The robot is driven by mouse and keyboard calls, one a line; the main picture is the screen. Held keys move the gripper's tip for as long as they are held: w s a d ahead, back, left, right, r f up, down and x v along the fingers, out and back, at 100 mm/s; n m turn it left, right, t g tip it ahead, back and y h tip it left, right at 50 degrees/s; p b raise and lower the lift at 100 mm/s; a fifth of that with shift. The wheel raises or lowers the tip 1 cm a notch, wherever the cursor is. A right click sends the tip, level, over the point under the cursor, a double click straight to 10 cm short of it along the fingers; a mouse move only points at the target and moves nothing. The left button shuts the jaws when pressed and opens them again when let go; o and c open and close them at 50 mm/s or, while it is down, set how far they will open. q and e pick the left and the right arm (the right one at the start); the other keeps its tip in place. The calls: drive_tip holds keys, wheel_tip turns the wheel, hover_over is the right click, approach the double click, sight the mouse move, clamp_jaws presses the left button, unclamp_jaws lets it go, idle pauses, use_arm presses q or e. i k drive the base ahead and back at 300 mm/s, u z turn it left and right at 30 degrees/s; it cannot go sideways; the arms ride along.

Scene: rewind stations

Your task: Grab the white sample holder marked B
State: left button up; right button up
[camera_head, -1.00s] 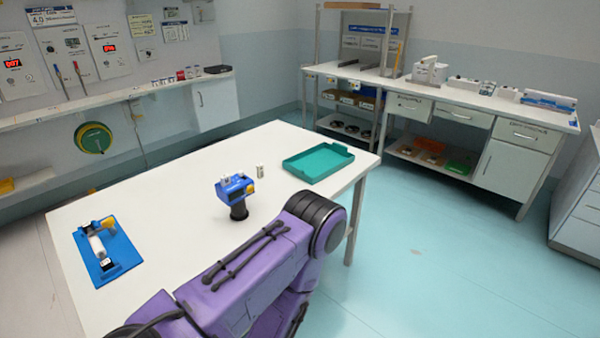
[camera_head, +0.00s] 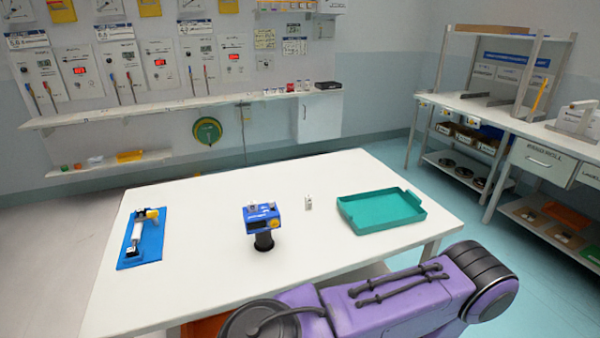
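A small white upright piece (camera_head: 308,203) stands on the white table (camera_head: 330,250), between a blue device and a green tray. It may be a sample holder, but it is too small for me to read any letter on it. The blue device (camera_head: 262,218) has a yellow knob and a black round base, and small pale items sit on its top. Only a purple arm of mine shows, at the lower right, in front of the table. Neither gripper is in view.
The empty green tray (camera_head: 381,210) lies on the table's right side. A blue board (camera_head: 142,238) with a white cylinder and yellow part lies at the left. A wall shelf (camera_head: 190,105) runs behind. A shelved bench (camera_head: 500,130) stands at the right.

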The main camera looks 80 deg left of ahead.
sight(252, 206)
drive_tip(key=i, duration=0.35)
drive_tip(key=u, duration=0.9)
